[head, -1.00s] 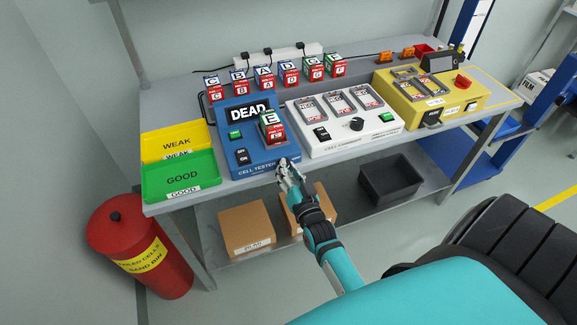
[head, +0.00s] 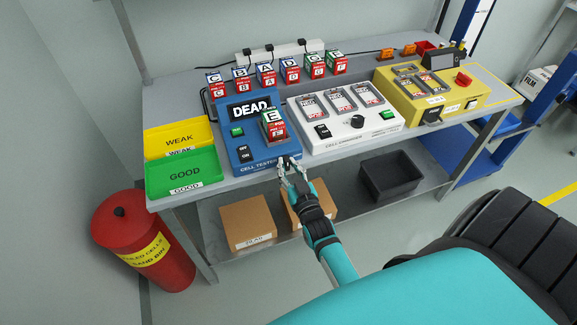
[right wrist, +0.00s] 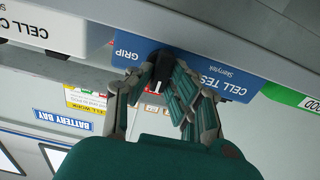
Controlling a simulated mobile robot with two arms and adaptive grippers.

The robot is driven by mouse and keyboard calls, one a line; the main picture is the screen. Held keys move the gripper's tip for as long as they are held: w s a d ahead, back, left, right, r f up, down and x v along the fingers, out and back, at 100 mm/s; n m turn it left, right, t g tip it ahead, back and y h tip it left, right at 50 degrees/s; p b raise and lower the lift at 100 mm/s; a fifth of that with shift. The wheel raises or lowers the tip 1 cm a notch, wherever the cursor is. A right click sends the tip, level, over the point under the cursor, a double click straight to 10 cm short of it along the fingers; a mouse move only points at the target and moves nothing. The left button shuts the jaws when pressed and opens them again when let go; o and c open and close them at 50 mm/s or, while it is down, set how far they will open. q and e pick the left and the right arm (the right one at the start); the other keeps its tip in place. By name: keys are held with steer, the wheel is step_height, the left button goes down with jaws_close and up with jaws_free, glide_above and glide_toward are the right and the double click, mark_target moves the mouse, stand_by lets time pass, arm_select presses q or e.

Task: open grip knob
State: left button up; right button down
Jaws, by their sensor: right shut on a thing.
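The blue cell tester (head: 228,158) stands at the front of the bench, its display reading DEAD. A cell marked E (head: 272,126) sits in its slot. The grip knob (right wrist: 159,72) is black with a white mark and sits on the tester's front face beside the word GRIP, in the right wrist view. My right gripper (head: 288,163) is at the tester's front edge, with its fingers on both sides of the knob, shut on it. The gripper also shows in the right wrist view (right wrist: 154,82). The knob is hard to make out in the head view. My left gripper is out of view.
A white cell charger (head: 350,140) and a yellow station (head: 470,92) stand to the right. Yellow WEAK (head: 178,138) and green GOOD (head: 185,172) trays lie left. Several cells stand behind the tester. The lower shelf holds boxes and a dark bin (head: 390,176).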

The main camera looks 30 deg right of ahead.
steer(key=shift+f, duration=0.1)
steer(key=c, duration=1.5)
jaws_free()
steer(key=shift+c, duration=0.2)
steer(key=v, duration=1.2)
